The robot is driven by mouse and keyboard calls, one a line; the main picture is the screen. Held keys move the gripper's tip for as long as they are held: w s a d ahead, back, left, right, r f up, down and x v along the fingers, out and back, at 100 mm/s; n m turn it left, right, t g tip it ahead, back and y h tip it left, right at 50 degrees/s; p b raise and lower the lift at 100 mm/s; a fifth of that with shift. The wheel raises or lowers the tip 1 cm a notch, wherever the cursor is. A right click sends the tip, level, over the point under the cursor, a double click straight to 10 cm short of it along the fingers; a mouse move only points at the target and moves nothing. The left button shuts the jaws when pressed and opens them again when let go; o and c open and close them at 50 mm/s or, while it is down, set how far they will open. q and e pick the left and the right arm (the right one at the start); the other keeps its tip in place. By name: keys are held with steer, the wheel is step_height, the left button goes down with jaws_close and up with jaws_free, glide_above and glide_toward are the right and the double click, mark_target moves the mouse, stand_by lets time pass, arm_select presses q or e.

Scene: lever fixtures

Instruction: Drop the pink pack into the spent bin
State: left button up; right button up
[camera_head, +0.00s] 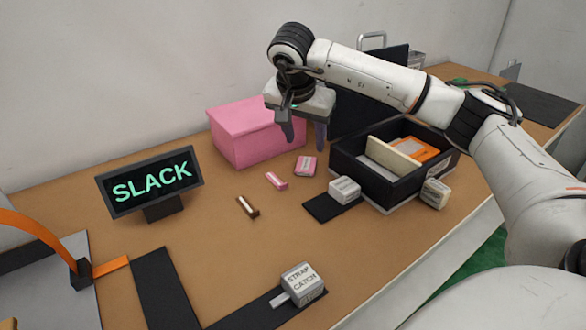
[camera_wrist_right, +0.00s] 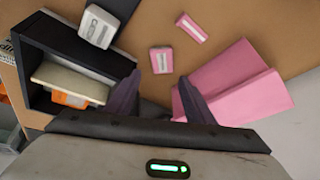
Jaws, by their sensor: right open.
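A pink pack with a pale label (camera_head: 306,166) lies on the brown table between the pink box and the black bin. A slimmer pink piece (camera_head: 276,180) lies to its left. In the right wrist view the pack (camera_wrist_right: 161,60) sits just beyond the gap between my fingertips, the slim piece (camera_wrist_right: 190,27) farther off. My right gripper (camera_head: 304,137) is open, empty and above the pack, pointing down. The black open bin (camera_head: 375,190) holds a cream slab and an orange item; no label on it reads as "spent". My left gripper is out of view.
The pink box (camera_head: 255,132) stands close left of my right gripper. A white block (camera_head: 344,190) sits on a black mat and another (camera_head: 435,193) beside the bin. A SLACK display (camera_head: 151,182), a brown piece (camera_head: 248,207) and a STRAP CATCH block (camera_head: 301,283) occupy the table.

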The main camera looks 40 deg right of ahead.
mark_target(306, 163)
steer(key=d+f+n, duration=0.1)
steer(key=f, duration=0.2)
steer(key=w+d+f+n, duration=0.1)
steer(key=f, duration=0.1)
steer(key=w+d+f+n+b, duration=0.1)
steer(key=f, duration=0.2)
steer(key=shift+w+f+y, duration=0.2)
steer(key=shift+f+y, duration=0.15)
steer(key=shift+y, duration=0.05)
steer(key=c, duration=0.9)
steer(key=shift+r, duration=0.15)
steer(key=shift+r, duration=0.55)
step_height(306, 163, up, 2)
steer(key=shift+w+r, duration=0.1)
steer(key=shift+r, duration=0.1)
steer(key=s+a, duration=0.7)
steer(key=a, duration=0.2)
steer(key=s+a, duration=0.4)
steer(key=a, duration=0.1)
steer(key=shift+s, duration=0.35)
